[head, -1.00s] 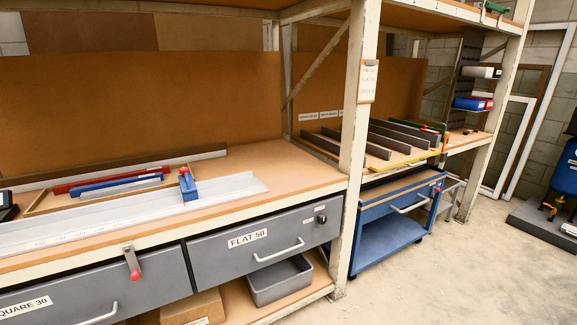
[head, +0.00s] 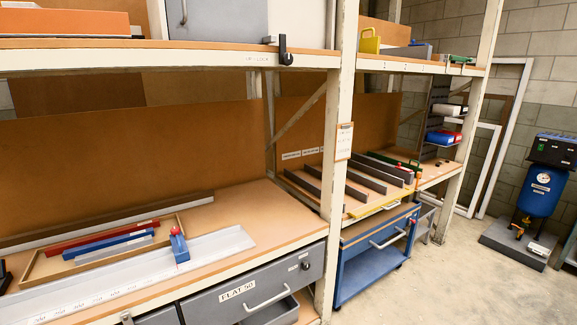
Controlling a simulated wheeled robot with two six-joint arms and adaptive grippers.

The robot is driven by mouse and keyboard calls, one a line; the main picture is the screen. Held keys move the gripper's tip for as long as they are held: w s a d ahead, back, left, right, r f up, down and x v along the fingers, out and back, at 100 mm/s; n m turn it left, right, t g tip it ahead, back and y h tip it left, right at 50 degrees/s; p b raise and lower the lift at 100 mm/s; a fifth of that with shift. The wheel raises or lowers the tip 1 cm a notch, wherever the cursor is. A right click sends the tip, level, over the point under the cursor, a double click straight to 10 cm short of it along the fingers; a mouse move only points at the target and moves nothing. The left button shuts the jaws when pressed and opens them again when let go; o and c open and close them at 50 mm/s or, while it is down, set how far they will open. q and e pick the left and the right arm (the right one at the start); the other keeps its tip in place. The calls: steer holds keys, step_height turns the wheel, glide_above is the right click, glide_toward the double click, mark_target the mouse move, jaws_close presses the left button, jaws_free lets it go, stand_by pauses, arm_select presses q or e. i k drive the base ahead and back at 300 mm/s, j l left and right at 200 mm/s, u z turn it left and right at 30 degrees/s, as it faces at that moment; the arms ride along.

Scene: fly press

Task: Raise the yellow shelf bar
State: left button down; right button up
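The yellow shelf bar (head: 364,212) lies along the front edge of the right bay's middle shelf, above a blue cabinet. It looks low, close to the shelf's edge. Several dark grey dividers (head: 345,186) stand on the shelf behind it. Neither of my grippers is in the head view, so nothing of mine is seen at the bar.
A cream rack post (head: 338,110) stands left of the bar. The blue cabinet (head: 358,274) is below it. A long metal ruler bench (head: 130,278) lies on the left shelf. A blue machine (head: 543,190) stands at right. The floor (head: 450,285) between is clear.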

mark_target(361, 211)
steer(key=i+l, duration=0.2)
steer(key=l, duration=0.15)
steer(key=i+l+u, duration=0.1)
steer(key=i+l, duration=0.3)
steer(key=l, duration=0.25)
steer(key=i+l+u, duration=0.1)
steer(key=l, duration=0.25)
steer(key=i+l, duration=0.25)
steer(key=l+u, duration=0.05)
steer(key=l, duration=0.05)
